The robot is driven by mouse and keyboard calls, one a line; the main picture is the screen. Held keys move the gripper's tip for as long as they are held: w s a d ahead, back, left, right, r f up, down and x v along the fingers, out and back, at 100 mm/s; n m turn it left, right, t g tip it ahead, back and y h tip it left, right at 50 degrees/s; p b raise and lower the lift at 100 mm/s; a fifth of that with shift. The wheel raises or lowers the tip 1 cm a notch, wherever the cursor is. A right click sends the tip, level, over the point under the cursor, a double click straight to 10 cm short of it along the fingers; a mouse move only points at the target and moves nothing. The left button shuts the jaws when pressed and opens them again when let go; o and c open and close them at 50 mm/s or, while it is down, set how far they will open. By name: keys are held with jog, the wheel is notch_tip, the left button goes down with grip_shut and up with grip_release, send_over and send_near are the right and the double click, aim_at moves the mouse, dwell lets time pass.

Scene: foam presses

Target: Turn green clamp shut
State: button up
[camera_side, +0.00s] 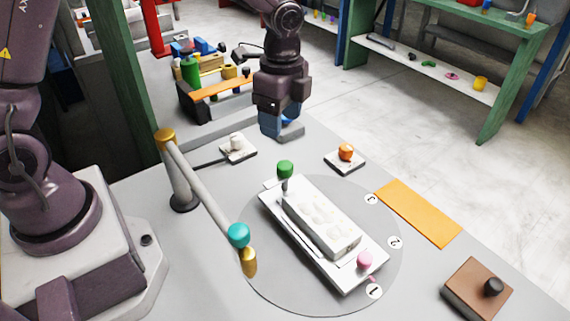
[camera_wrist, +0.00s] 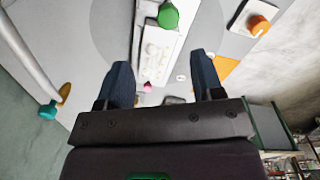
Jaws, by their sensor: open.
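The green clamp (camera_side: 285,169) is a round green knob on a short dark stem. It stands upright at the far left end of a white mould plate (camera_side: 340,283) on a grey turntable. In the wrist view the green knob (camera_wrist: 168,16) is near the top edge, beyond my fingertips. My gripper (camera_side: 284,128) has blue fingers and hangs above and behind the green clamp in the side view, apart from it. In the wrist view my gripper (camera_wrist: 162,72) has its fingers spread wide, with nothing held. A pink knob (camera_side: 365,260) sits at the plate's near end.
A grey bar with a teal knob (camera_side: 238,234) stands left of the turntable (camera_side: 262,287). An orange knob (camera_side: 346,151) and a white knob (camera_side: 237,142) sit behind it. A brown block (camera_side: 467,283) and orange strip (camera_side: 418,213) lie to the right.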

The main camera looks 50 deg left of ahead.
aim_at(285, 164)
jog(key=f, duration=0.4)
jog(key=f+m, duration=0.1)
jog(key=f, duration=0.3)
jog(key=w+f+m, duration=0.1)
jog(key=f, duration=0.3)
jog(key=shift+f, duration=0.1)
jog(key=shift+c, duration=0.2)
jog(key=c, duration=0.9)
